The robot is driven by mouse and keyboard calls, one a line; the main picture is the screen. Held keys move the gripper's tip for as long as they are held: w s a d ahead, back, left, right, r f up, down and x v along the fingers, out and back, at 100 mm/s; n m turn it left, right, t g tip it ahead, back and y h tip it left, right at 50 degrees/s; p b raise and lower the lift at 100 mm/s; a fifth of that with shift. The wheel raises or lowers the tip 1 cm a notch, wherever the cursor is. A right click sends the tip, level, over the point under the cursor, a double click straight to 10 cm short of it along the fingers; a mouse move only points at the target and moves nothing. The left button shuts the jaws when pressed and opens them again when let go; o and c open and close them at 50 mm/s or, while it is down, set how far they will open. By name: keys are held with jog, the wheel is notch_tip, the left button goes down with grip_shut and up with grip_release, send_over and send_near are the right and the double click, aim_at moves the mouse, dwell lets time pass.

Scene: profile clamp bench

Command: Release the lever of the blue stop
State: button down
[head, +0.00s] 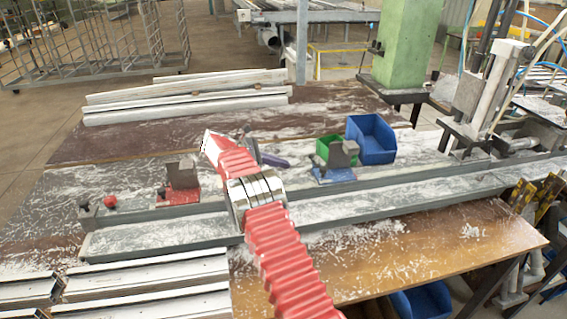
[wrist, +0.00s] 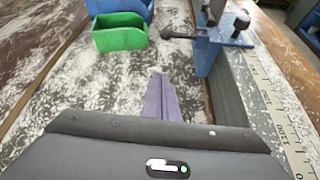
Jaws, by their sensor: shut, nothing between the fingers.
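The blue stop (head: 335,175) sits on the long rail, right of my gripper in the head view, with a grey block above its blue base. In the wrist view the blue stop (wrist: 207,58) is at upper right. A dark lever-like arm with a round end (wrist: 169,33) sticks out from it to the left, and a black knob (wrist: 241,20) shows on its right. I cannot tell whether the lever is clamped. My gripper (head: 286,163) has purple fingers, which also show in the wrist view (wrist: 161,75). They are shut and empty, apart from the stop.
A green bin (head: 323,150) and a blue bin (head: 371,139) stand behind the blue stop. A red stop (head: 180,188) sits farther left on the rail (head: 395,187). White profiles (head: 185,98) lie at the back. A green column (head: 405,45) stands behind.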

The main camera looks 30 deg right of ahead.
aim_at(314, 161)
jog(key=x, duration=0.8)
jog(key=shift+r, duration=0.1)
jog(key=shift+s+d, duration=0.1)
jog(key=shift+d, duration=0.2)
jog(key=r, duration=0.3)
jog(key=shift+s+d+r, duration=0.15)
jog(key=shift+s+r, duration=0.1)
jog(key=shift+r, duration=0.1)
jog(key=shift+w, duration=0.15)
jog(key=shift+r, duration=0.2)
